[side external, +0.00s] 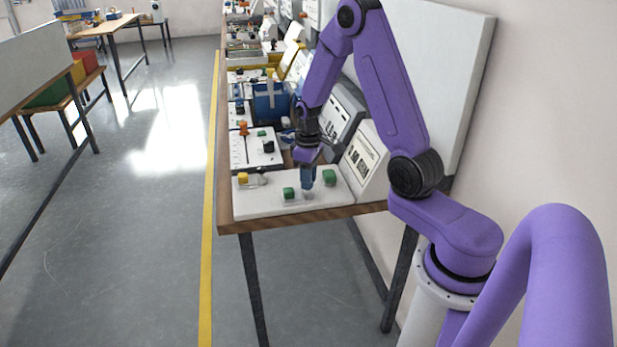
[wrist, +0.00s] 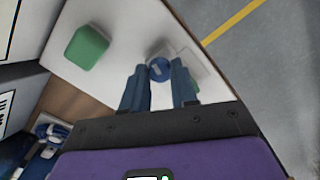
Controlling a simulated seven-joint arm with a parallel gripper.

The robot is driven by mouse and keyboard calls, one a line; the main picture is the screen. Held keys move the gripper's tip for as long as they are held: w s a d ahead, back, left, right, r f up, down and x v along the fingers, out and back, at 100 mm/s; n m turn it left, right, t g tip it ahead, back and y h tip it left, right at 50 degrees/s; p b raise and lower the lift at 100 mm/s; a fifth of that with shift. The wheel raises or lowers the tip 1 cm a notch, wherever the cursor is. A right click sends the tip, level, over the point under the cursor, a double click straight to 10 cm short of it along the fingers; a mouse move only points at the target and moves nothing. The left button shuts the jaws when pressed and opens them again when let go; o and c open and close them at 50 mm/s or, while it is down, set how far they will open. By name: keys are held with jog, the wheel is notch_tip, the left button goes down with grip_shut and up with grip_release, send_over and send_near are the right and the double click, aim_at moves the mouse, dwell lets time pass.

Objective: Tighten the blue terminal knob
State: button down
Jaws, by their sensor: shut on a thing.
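The blue terminal knob (wrist: 158,69) is round and sits on a pale fitting on the white board (side external: 262,207). In the wrist view it lies between the two blue fingertips of my gripper (wrist: 159,76), which is shut on it. In the side view my gripper (side external: 308,181) points straight down at the board's front half. The fingers hide the knob there, so I cannot tell its height or how far it is turned.
Green knobs stand left (side external: 289,193) and right (side external: 329,177) of my gripper; one shows in the wrist view (wrist: 87,47). A yellow knob (side external: 243,178) is at the board's left. A sloped instrument box (side external: 364,158) stands close on the right. Clutter fills the bench behind.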

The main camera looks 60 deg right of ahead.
jog(key=m, duration=1.5)
jog(key=shift+m, duration=0.3)
jog(key=m, duration=1.1)
jog(key=shift+m, duration=0.3)
jog(key=c, duration=0.9)
grip_release()
